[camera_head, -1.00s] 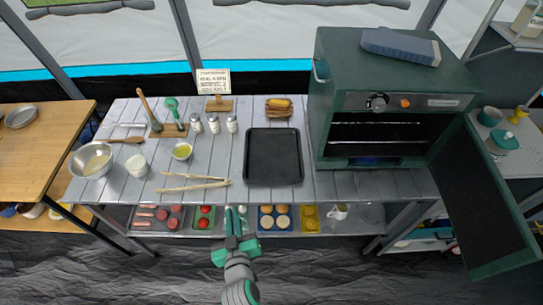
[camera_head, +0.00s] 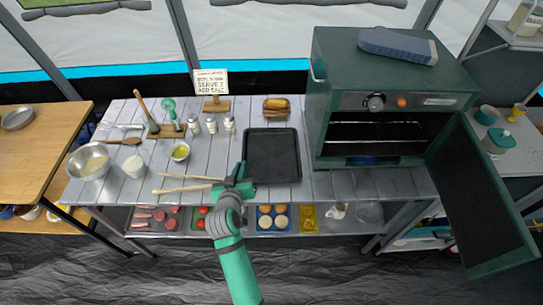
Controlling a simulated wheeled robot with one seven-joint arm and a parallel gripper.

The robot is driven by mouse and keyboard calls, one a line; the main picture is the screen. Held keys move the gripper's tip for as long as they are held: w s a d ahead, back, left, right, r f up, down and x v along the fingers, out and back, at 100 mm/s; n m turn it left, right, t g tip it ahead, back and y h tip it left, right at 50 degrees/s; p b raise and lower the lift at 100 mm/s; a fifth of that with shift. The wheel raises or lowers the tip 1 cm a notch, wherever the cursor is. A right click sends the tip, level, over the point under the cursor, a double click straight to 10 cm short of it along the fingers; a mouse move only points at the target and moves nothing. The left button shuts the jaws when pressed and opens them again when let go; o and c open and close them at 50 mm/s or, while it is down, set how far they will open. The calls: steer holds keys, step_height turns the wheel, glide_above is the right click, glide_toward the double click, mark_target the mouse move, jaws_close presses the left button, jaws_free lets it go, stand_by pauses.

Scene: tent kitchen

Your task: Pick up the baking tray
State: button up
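The baking tray (camera_head: 272,155) is a black, flat, rectangular pan lying on the grey slatted table, left of the oven. My gripper (camera_head: 240,180), green and grey, is at the tray's front left corner, over the table's front part. Its fingers point away from me towards the tray. They look small here, and I cannot tell whether they touch the tray or how far apart they are. The gripper hides the right end of the wooden tongs (camera_head: 188,183). The tray itself is almost wholly in view and empty.
The green oven (camera_head: 340,100) stands right of the tray with its door (camera_head: 480,195) swung open to the right. Shakers (camera_head: 212,126), a small bowl (camera_head: 180,151) and a sign (camera_head: 211,83) stand to the left. Food trays fill the shelf below.

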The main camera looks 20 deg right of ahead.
mark_target(242, 160)
steer(key=x, duration=0.5)
steer(key=shift+w+f, duration=0.15)
steer(key=shift+w, duration=0.15)
steer(key=shift+w+f, duration=0.1)
steer(key=shift+w, duration=0.05)
steer(key=shift+a, duration=0.15)
steer(key=shift+d, duration=0.4)
jaws_close()
steer(key=shift+a, duration=0.15)
